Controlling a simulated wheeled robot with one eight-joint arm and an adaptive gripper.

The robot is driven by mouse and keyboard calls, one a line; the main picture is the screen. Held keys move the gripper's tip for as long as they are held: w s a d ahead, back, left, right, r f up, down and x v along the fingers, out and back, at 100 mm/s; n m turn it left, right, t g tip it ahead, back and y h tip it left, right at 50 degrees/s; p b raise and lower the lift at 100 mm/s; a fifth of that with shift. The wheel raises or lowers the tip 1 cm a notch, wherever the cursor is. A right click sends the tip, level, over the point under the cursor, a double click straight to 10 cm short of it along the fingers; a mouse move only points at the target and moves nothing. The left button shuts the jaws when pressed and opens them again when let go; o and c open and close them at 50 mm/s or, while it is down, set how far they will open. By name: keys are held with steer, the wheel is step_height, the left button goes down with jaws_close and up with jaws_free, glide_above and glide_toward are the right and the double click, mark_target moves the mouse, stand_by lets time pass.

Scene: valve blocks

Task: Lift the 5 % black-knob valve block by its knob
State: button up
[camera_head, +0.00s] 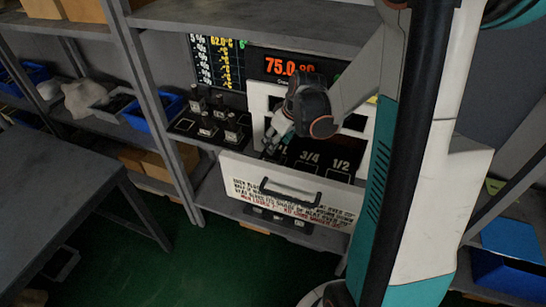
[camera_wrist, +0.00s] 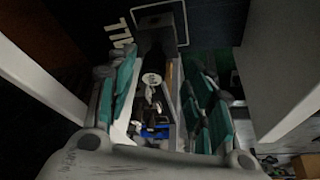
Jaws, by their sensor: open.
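My gripper (camera_head: 271,146) is open and reaches down into the white machine, over the labelled places in its open front. The wrist view shows its teal-padded fingers (camera_wrist: 163,112) spread apart. Between them is a round pale disc with dark marks (camera_wrist: 152,78), perhaps a knob top; its text is too small to read. A grey block-like shape (camera_wrist: 160,30) lies beyond it, beside "ALL" lettering. Several dark valve blocks with knobs (camera_head: 206,122) stand on a black board left of the machine. I cannot tell which is the 5 % black-knob block.
The white machine's display (camera_head: 290,66) reads 75.0. Its pulled-out front (camera_head: 290,190) has a black handle, with places marked 3/4 and 1/2 behind it. White walls flank my gripper closely. Shelf posts (camera_head: 160,120) stand left; a grey table (camera_head: 60,190) is at lower left.

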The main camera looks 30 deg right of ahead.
steer(key=x, duration=0.1)
steer(key=b+x, duration=0.1)
steer(key=x, duration=0.3)
steer(key=shift+w+d+b, duration=0.25)
steer(key=shift+b, duration=0.1)
steer(key=shift+r, duration=0.1)
jaws_close()
